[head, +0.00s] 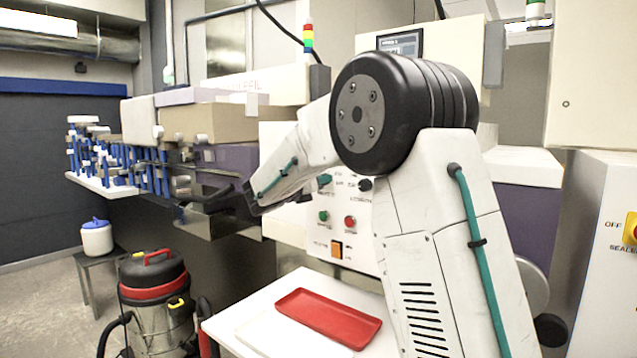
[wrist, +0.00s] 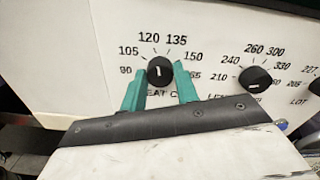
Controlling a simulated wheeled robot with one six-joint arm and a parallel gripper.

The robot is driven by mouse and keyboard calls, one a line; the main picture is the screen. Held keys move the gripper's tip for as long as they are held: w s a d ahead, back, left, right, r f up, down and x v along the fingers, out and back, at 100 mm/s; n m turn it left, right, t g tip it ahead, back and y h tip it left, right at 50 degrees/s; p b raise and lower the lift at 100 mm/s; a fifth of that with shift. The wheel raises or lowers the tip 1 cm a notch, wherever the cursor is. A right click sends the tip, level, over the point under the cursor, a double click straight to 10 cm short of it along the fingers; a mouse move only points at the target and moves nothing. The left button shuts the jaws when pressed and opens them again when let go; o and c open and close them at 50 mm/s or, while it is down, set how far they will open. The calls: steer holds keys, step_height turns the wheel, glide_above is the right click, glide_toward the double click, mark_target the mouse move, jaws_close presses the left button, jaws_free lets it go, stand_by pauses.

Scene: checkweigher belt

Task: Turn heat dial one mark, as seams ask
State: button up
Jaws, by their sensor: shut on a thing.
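In the wrist view the black heat dial (wrist: 160,72) sits on a white panel, its white pointer line standing nearly upright, toward the 120 and 135 marks. I cannot tell exactly which mark it meets. My gripper (wrist: 160,82) has its teal fingers on both sides of the dial and is shut on it. The label below reads "EAT C", partly hidden by a finger. Scale numbers from 90 to 165 ring the dial. No seams can be made out.
A second black dial (wrist: 256,79), marked 210 to 330, stands right of the heat dial. In the head view a red tray (head: 328,318) lies on a white table (head: 262,330). A vacuum cleaner (head: 153,300) and a stool (head: 98,262) with a white container stand at left.

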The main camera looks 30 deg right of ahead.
steer(key=shift+n, duration=0.6)
steer(key=o, duration=1)
steer(key=shift+c, duration=0.2)
steer(key=v, duration=0.8)
steer(key=shift+r, duration=0.1)
